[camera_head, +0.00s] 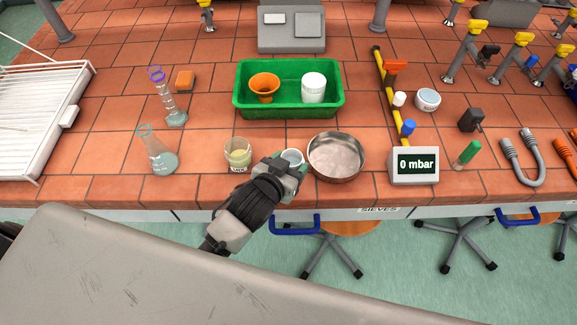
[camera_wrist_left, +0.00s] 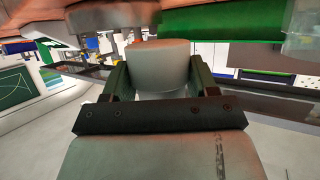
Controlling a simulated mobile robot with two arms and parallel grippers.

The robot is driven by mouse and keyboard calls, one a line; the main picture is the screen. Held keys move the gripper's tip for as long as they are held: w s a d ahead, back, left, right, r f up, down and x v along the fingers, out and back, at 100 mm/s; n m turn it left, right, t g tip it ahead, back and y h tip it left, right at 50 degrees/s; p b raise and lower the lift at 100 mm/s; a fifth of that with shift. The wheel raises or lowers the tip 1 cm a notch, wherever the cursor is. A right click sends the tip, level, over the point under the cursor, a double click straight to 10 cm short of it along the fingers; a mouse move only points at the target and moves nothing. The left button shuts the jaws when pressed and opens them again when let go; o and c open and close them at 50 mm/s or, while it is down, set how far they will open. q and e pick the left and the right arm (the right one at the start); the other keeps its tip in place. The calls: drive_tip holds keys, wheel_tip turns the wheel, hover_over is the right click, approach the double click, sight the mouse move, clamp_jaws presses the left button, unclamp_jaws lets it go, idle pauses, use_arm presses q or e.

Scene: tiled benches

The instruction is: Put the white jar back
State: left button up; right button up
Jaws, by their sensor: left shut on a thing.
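My left gripper (camera_head: 290,165) is shut on a small white jar (camera_head: 292,156) at the front edge of the tiled bench, between a beaker and a steel pan. In the left wrist view the white jar (camera_wrist_left: 158,66) shows as a plain pale cylinder between the two fingers (camera_wrist_left: 160,82). The fingers hide part of its sides in the head view. I cannot tell whether its base touches the bench. My right gripper is not in view.
The beaker (camera_head: 238,156) stands close left of the jar and the steel pan (camera_head: 337,157) close right. Flasks (camera_head: 158,154) stand at left. Bare tiles lie between the jar and the tray.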

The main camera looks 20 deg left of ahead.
use_arm(q)
drive_tip(key=shift+w+a+f, duration=0.35)
drive_tip(key=shift+w+f, duration=0.05)
drive_tip(key=shift+w, duration=0.2)
drive_tip(key=shift+f+p, duration=0.35)
drive_tip(key=shift+f, duration=1.65)
drive_tip(key=shift+s+f, duration=0.1)
drive_tip(key=o, duration=1)
